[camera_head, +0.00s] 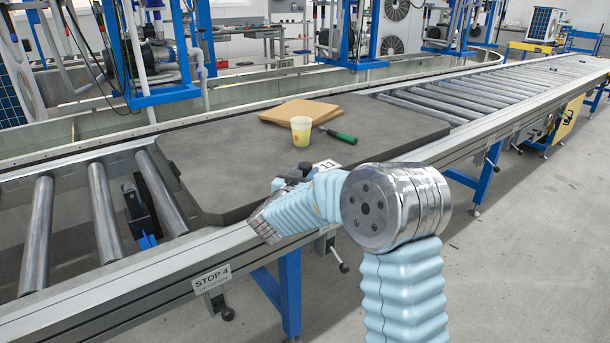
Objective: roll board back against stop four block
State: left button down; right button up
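The board (220,165) is a dark grey slab with cut corners, lying flat on the roller conveyor. The black stop block (136,207), with a blue part low down, stands between rollers left of the board, near the STOP 4 sign (211,279). A roller (162,192) shows between the block and the board's left edge. My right gripper (292,175) is at the board's near edge, by the tag. My wrist hides part of it, so its opening and contact are unclear. My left gripper is not in view.
On the board are a tan cardboard piece (297,111), a yellowish cup (301,131) and a green-handled screwdriver (340,136). Bare rollers (38,235) lie to the left and more (470,92) to the right. A metal rail (110,285) with hanging levers runs along the near side.

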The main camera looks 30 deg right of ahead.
grip_shut()
jog(key=shift+a, duration=0.2)
dwell(1.0)
jog(key=shift+s+a+p, duration=0.15)
jog(key=shift+a+p, duration=0.2)
jog(key=shift+a, duration=1.65)
jog(key=shift+s+a+p, duration=0.15)
jog(key=shift+a+p, duration=0.15)
jog(key=shift+a, duration=1.7)
jog(key=shift+s+a+p, duration=0.15)
jog(key=shift+a+p, duration=0.2)
jog(key=shift+a, duration=1.65)
jog(key=shift+a+f, duration=0.1)
jog(key=shift+a, duration=0.45)
jog(key=o, duration=0.6)
grip_release()
jog(key=shift+a, duration=0.15)
jog(key=shift+o, duration=0.5)
jog(key=shift+d, duration=0.2)
